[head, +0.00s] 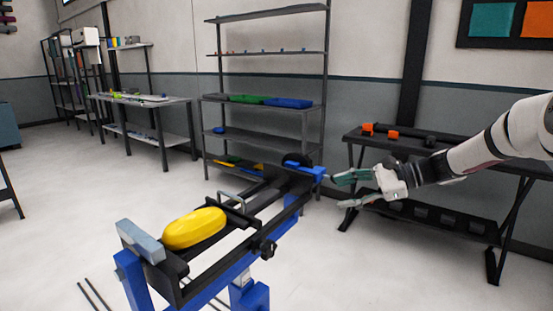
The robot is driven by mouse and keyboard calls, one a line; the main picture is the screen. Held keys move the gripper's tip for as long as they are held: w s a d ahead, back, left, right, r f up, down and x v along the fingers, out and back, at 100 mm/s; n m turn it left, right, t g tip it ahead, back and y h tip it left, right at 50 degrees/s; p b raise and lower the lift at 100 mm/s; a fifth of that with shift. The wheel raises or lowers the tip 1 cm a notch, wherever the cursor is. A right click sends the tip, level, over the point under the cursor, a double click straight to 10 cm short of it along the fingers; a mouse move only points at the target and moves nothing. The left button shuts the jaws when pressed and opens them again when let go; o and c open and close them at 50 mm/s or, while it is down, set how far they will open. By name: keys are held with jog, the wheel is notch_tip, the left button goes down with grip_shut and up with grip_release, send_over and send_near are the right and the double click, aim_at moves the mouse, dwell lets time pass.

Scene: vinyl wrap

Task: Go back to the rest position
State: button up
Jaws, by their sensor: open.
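My gripper (348,190) is open and empty at the right of the head view. My white and black arm reaches in from the right edge. The fingers point left, toward the far end of a blue and black stand (222,262). In the picture they sit just right of the stand's blue end piece (305,171); I cannot tell the gap in depth. A smooth yellow object (194,229) lies on the near end of the stand, apart from my gripper.
A dark bench (455,160) with orange items (392,134) stands behind my arm. A tall shelf rack (268,142) with blue and green trays (247,99) stands at the wall. A work table (146,101) is at the back left. The left floor (75,205) is mostly clear.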

jog(key=s+a+r+n+g+h, duration=0.2)
jog(key=s+a+n+h, duration=0.15)
jog(key=s, duration=0.85)
jog(key=s+a+r+n+g+h, duration=0.25)
jog(key=s+n+h, duration=0.2)
jog(key=s, duration=0.75)
jog(key=s+d+f+n+t+h, duration=0.1)
jog(key=s+d+n+h, duration=0.1)
jog(key=s, duration=0.5)
jog(key=s+d+f+n+h, duration=0.1)
jog(key=s+d+n, duration=0.15)
jog(key=s, duration=0.55)
jog(key=s+d+f+n+t+h, duration=0.1)
jog(key=s+d+f+n+h, duration=0.15)
jog(key=s, duration=0.45)
notch_tip(320, 180, up, 17)
jog(key=t+p, duration=0.2)
jog(key=p, duration=1.2)
jog(key=shift+y+p, duration=0.3)
jog(key=shift+y, duration=0.05)
jog(key=shift+a+t, duration=0.1)
jog(key=shift+t, duration=0.15)
